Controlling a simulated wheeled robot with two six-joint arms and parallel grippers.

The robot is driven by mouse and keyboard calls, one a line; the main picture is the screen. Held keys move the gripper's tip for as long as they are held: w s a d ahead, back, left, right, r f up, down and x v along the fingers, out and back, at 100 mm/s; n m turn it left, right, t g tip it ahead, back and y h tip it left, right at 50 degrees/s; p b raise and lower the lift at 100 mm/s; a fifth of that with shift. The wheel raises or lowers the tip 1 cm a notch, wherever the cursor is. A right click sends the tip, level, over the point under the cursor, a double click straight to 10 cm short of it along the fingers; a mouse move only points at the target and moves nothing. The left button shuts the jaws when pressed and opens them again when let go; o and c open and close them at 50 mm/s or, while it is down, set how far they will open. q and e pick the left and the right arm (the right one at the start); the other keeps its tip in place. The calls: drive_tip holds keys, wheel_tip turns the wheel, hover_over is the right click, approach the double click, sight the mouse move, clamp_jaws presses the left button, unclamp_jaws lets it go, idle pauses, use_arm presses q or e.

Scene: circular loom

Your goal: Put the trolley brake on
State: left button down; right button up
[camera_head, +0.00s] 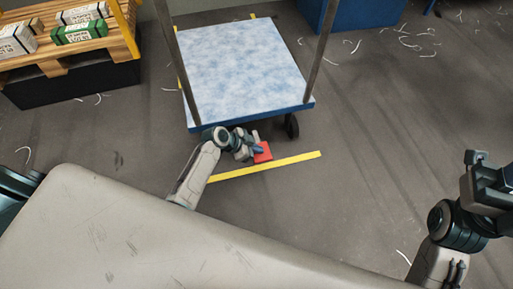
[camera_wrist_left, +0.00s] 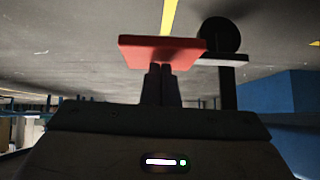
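The trolley (camera_head: 240,65) has a pale blue mottled deck with a blue edge and two dark upright posts. My left gripper (camera_head: 257,149) is right at the pedal. In the left wrist view its two fingers (camera_wrist_left: 160,85) are together with nothing seen between them, and their tips meet the flat red pedal (camera_wrist_left: 160,50) in the picture; I cannot tell whether they touch. My right gripper (camera_head: 485,180) is at the right edge, away from the trolley; its finger gap is unclear.
A yellow floor line (camera_head: 265,167) runs just in front of the pedal. A wooden pallet (camera_head: 60,50) with boxes stands at the upper left, and a blue block (camera_head: 355,15) at the top right. White thread scraps lie on the grey floor. The floor right of the trolley is otherwise clear.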

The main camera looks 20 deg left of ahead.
sight(257, 155)
use_arm(q)
drive_tip(key=f, duration=0.1)
drive_tip(key=f+t+b, duration=0.1)
drive_tip(key=shift+s+d+f+m+y+b, duration=0.15)
drive_tip(key=shift+s+f+m+y+b, duration=0.15)
drive_tip(key=shift+s+m+y, duration=0.1)
drive_tip(key=shift+f+t+b, duration=0.35)
drive_tip(key=shift+t+b, duration=0.05)
drive_tip(key=shift+w+f, duration=0.1)
drive_tip(key=shift+f, duration=0.15)
